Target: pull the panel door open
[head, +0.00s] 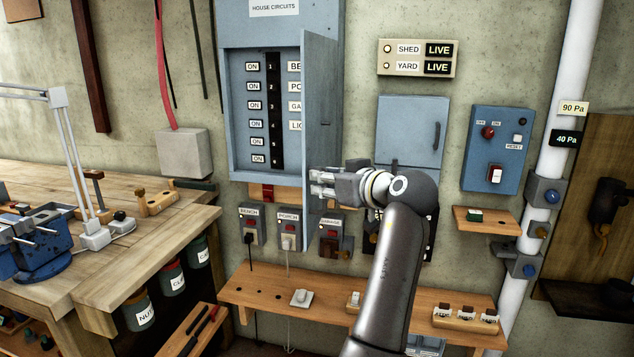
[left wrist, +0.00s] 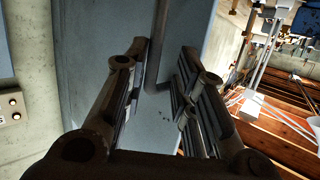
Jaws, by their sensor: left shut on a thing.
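The blue-grey panel door (head: 320,90) of the house circuits box (head: 285,30) stands swung out, with the breaker rows inside in view. The door hides the right ends of some breaker labels. My left gripper (head: 322,183) is at the lower part of the door. In the left wrist view the door's face (left wrist: 95,65) fills the middle, and a grey bar handle (left wrist: 157,45) runs between the fingers of my left gripper (left wrist: 160,65). The gripper is shut on this handle; the exact finger contact is dark. My right gripper is not in view.
A blue cabinet (head: 411,125) and a switch box (head: 497,150) are on the wall to the right. Sockets (head: 288,228) and a wooden shelf (head: 260,292) lie below. A workbench (head: 150,240) with a lamp stands at left.

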